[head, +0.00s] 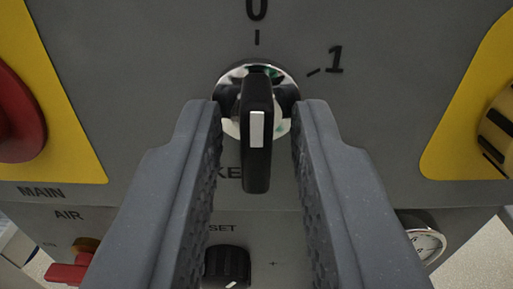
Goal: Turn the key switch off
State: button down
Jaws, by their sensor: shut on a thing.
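The key switch (257,130) is a black handle with a white stripe, set in a shiny round metal collar (232,80) on a grey panel. Its handle stands upright in the picture, in line with the tick under the "0" mark (257,10). The "1" mark (334,60) is up and to the right. My gripper (258,108) reaches in from below, one finger on each side of the switch. It is shut on the key switch, though the contact itself is hard to see. The fingers partly hide the label below the switch.
A red knob (18,115) on a yellow plate is at left, and a black-and-yellow striped control (498,125) on another yellow plate is at right. Below are a red handle (68,272), a black knob (227,266) and a round gauge (427,245).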

jog(key=c, duration=1.5)
grip_release()
jog(key=shift+c, duration=0.2)
jog(key=s+p, duration=0.4)
jog(key=s, duration=0.7)
jog(key=shift+s+a+p, duration=0.2)
jog(key=shift+a+p, duration=0.1)
jog(key=shift+p, duration=0.1)
jog(key=shift+s+r+p, duration=0.1)
jog(key=shift+p, duration=0.35)
jog(key=p, duration=0.2)
jog(key=shift+s+p, duration=0.3)
jog(key=shift+p, duration=0.05)
jog(key=s+p, duration=0.1)
jog(key=p, duration=0.3)
jog(key=shift+s, duration=0.2)
